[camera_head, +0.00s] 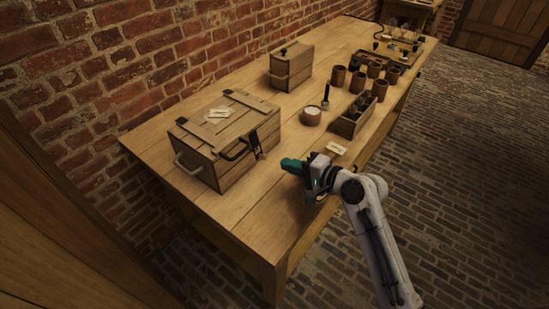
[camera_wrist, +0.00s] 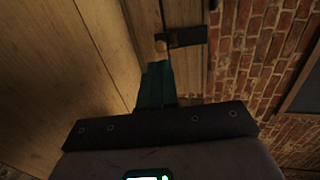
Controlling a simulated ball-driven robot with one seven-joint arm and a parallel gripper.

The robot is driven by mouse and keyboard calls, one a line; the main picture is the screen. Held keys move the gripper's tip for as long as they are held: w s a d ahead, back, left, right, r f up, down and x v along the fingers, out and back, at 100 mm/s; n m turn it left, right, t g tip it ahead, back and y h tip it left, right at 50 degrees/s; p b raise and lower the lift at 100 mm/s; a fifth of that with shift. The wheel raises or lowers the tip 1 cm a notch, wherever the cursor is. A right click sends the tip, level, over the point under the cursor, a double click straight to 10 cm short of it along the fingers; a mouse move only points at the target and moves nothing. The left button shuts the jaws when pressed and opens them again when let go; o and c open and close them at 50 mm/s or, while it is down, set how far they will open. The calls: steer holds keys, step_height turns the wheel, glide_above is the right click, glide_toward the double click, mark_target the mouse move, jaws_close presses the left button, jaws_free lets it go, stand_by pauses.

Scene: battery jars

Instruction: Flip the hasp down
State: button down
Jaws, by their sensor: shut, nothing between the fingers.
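A wooden chest (camera_head: 205,160) with a closed, battened lid stands at the near left of the bench. A dark hasp (camera_head: 256,142) is at the chest's front, near the lid's edge; its exact angle is too small to tell. In the wrist view the hasp (camera_wrist: 188,37) is a dark plate beside a small brass-coloured knob (camera_wrist: 160,46). My gripper (camera_head: 290,165) has teal fingers, shut and empty, in front of the chest and to the right of the hasp. In the wrist view its fingertips (camera_wrist: 157,68) appear just below the knob; contact cannot be told.
A small cup (camera_head: 311,116), an open crate (camera_head: 357,118) and several brown jars (camera_head: 338,76) stand farther right. Bare bench (camera_head: 258,205) lies before the chest.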

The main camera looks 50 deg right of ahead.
mark_target(266, 158)
steer(key=x, duration=0.5)
steer(key=shift+w+f, duration=0.1)
steer(key=shift+w, duration=0.2)
steer(key=shift+w+f, duration=0.3)
steer(key=shift+f, duration=0.3)
steer(key=shift+w+f+t+b, duration=0.25)
steer(key=shift+f+t+b, duration=0.1)
steer(key=shift+b, duration=0.7)
steer(key=shift+w+b, duration=0.15)
steer(key=shift+b, duration=0.2)
steer(key=shift+w+t, duration=0.25)
steer(key=shift+w, duration=0.1)
steer(key=shift+a, duration=0.1)
